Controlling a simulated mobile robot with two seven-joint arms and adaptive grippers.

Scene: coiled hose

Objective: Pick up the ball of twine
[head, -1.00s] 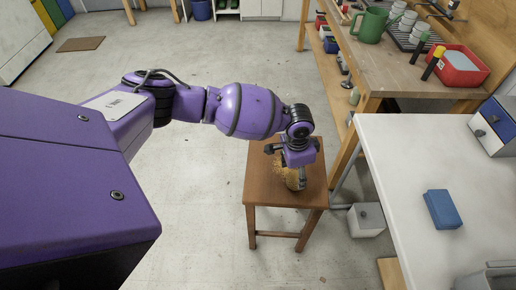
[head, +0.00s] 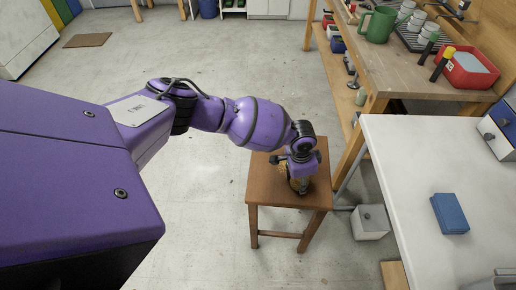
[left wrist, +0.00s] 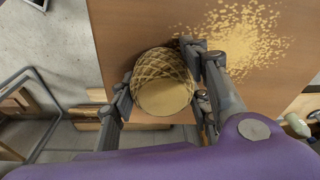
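The ball of twine (left wrist: 162,82) is tan with a criss-cross wrap and a flat, round face toward the camera in the left wrist view. It is on a brown wooden stool (head: 266,187); in the head view my gripper hides most of it. My left gripper (head: 300,182) is over the stool, pointing down at the twine. In the left wrist view the spread fingers of my left gripper (left wrist: 160,88) stand on both sides of the twine, very close to it. I cannot make out firm contact. My right gripper is not in view.
A white table (head: 405,170) with a blue block (head: 449,213) stands right of the stool. The floor left of the stool is clear.

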